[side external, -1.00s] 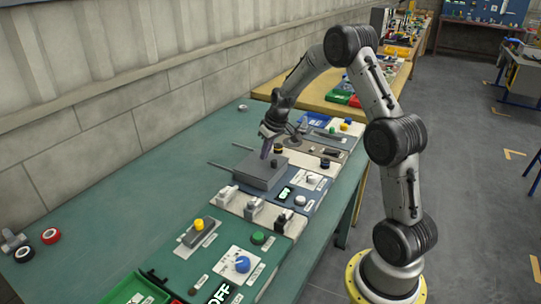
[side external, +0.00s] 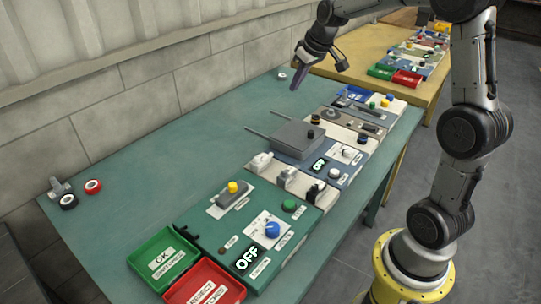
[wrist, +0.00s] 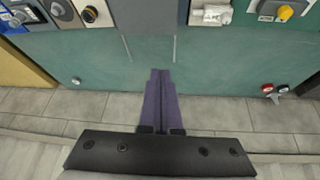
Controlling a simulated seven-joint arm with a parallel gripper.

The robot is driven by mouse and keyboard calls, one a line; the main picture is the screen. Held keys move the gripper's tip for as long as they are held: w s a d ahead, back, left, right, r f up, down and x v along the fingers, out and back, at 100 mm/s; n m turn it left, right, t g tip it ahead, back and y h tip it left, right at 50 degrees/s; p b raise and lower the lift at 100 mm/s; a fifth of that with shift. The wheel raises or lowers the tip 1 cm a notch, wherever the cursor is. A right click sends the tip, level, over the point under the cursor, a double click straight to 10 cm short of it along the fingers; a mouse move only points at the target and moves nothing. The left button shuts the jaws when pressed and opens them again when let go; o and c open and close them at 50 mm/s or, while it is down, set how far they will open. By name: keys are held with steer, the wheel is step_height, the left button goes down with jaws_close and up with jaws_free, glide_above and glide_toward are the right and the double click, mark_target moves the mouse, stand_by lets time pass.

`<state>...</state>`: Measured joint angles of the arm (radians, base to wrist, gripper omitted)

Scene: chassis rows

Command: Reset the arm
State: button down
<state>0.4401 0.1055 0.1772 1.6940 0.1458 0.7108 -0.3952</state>
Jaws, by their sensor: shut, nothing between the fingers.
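My gripper (side external: 295,85) is up in the air above the back part of the green bench, clear of the panels. Its purple fingers are together and empty. In the wrist view my gripper (wrist: 160,75) shows its two purple fingers side by side, with bench and floor tiles or wall blocks behind them. The grey box (side external: 296,139) with two thin rods sits on the chassis row below and apart from the gripper.
The row of panels on the green bench (side external: 150,135) carries switches, a blue knob (side external: 272,229) and a display reading OFF (side external: 247,258). A green tray (side external: 163,259) and a red tray (side external: 205,286) stand at the front. Red (side external: 93,186) and black rolls lie at the left.

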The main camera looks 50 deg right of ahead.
steer(key=s+a+r+n+t+y, duration=0.1)
steer(key=s+a+r, duration=0.3)
steer(key=s+a, duration=0.35)
steer(key=s+a+r+n+t, duration=0.1)
steer(key=s+a+r+n, duration=0.1)
steer(key=s+a+r, duration=0.4)
steer(key=s+a+f, duration=0.2)
steer(key=s+f, duration=0.3)
steer(key=s, duration=0.2)
steer(key=s+a+f+m+g, duration=0.1)
steer(key=s+a+f, duration=0.1)
steer(key=s+f, duration=0.2)
steer(key=s, duration=0.3)
steer(key=shift+a+f+g, duration=0.3)
steer(key=shift+a+f, duration=0.05)
steer(key=shift+a, duration=0.05)
steer(key=c, duration=1.6)
jaws_free()
